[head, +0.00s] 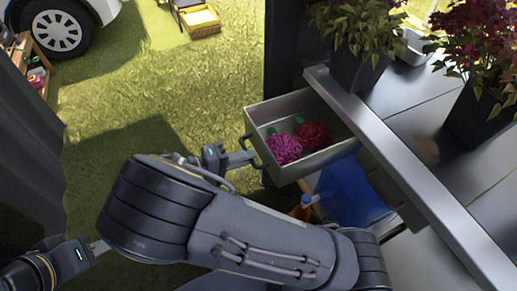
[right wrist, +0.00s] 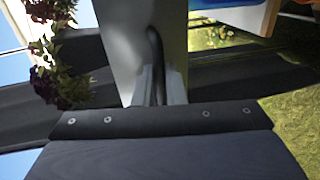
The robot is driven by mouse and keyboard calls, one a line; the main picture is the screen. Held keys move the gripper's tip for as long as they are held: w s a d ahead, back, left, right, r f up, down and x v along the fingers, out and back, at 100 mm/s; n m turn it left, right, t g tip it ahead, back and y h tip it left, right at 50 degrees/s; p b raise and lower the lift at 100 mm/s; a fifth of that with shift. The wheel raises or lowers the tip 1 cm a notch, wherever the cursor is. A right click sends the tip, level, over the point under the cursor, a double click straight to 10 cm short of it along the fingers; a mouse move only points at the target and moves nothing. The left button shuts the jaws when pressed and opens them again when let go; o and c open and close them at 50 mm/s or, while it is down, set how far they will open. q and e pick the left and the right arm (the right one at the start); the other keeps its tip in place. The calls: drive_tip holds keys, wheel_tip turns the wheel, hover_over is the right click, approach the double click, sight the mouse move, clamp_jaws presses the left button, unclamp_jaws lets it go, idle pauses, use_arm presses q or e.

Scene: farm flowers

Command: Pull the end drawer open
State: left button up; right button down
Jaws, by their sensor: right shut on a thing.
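The end drawer (head: 318,165) is a grey metal box under the counter and stands pulled out, with pink flowers (head: 284,149) and red flowers (head: 316,136) inside. My right gripper (head: 240,158) is at its front, shut on the dark drawer handle (head: 256,154). In the right wrist view the fingers (right wrist: 160,88) close around the dark handle (right wrist: 155,50) beside the pale drawer front (right wrist: 124,45). My left gripper (head: 99,246) is at the lower left, away from the drawer and partly hidden by my right arm; its jaw opening does not show.
A metal counter (head: 420,165) runs along the right, with potted flowers (head: 358,38) on it. A second closed drawer (head: 392,187) is beside the open one.

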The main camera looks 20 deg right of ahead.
drive_tip(key=shift+a, duration=0.45)
drive_tip(key=c, duration=1.5)
unclamp_jaws()
drive_tip(key=v, duration=0.7)
drive_tip(key=shift+a+p, duration=0.35)
drive_tip(key=shift+a, duration=0.05)
drive_tip(key=shift+a+r, duration=0.1)
